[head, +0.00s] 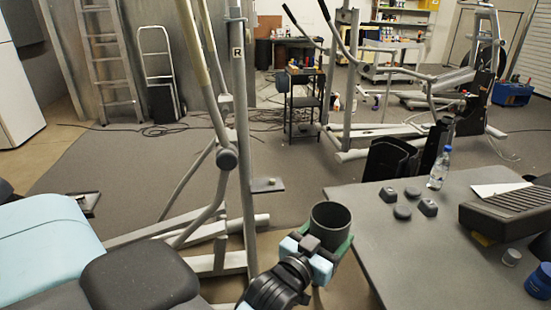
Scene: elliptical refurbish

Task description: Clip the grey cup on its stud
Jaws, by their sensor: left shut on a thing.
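The grey cup (331,217) is a dark, open-topped round cup, upright, with its mouth facing up. My left gripper (318,252), with light-blue and green parts, is shut on the cup's lower side and holds it up in front of the table's left edge. The stud (271,181) seems to be the small nub on a flat dark plate, which sticks out from the upright post (243,130) of the elliptical machine. The cup is apart from it, to its lower right in the picture. The cup's underside is hidden. No right gripper fingers show.
The grey table (400,250) at right carries several dark knobs, a water bottle (440,168) and a ribbed pedal (505,212). Blue and black shapes at the right edge are cut off.

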